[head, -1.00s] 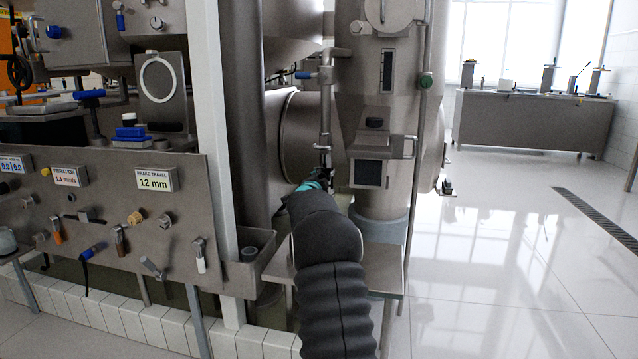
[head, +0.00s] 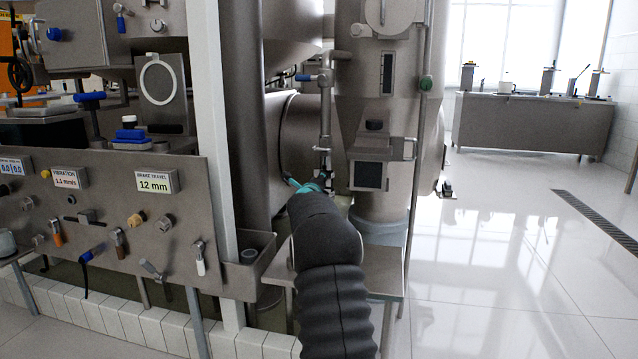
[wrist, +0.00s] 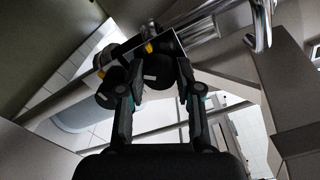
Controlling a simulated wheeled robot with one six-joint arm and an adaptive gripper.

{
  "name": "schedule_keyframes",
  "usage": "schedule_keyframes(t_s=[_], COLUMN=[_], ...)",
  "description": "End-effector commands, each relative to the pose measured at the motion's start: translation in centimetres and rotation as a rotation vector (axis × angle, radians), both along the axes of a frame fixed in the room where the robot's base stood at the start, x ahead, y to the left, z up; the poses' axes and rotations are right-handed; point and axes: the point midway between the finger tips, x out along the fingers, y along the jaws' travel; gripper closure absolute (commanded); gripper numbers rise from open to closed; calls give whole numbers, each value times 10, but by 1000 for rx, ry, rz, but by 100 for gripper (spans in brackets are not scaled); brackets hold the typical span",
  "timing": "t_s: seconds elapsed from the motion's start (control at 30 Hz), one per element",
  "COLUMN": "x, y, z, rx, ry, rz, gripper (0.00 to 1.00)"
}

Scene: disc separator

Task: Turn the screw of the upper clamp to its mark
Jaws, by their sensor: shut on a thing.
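In the wrist view my gripper (wrist: 159,78) has its two fingers on either side of a dark round knob (wrist: 157,73) and is shut on it. The knob sits by a flat metal plate with a small yellow mark beside it. A second dark knob (wrist: 109,84), also near a yellow mark, is just left of the left finger. I cannot tell from the picture which knob belongs to the upper clamp. In the head view my gripper shows only as teal and dark parts (head: 318,184) beside the vertical pipe (head: 325,120); my arm hides the clamp screws.
A shiny pipe (wrist: 262,25) passes close at the upper right in the wrist view. In the head view a steel vessel (head: 378,190) stands right of the gripper, and a white post (head: 212,150) and control panel (head: 110,210) are left. The floor at right is open.

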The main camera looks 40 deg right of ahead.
Motion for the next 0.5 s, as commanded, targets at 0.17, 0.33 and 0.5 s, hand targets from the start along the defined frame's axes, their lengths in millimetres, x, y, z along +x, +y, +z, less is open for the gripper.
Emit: schedule_keyframes(t_s=[0.17, 0.33, 0.5], x=[-2, -2, -2], y=[-4, -4, -4], z=[1, 1, 1], rx=[107, 212, 314], ry=[-131, -254, -374], rz=[-6, -6, -5], gripper=[100, 100, 100])
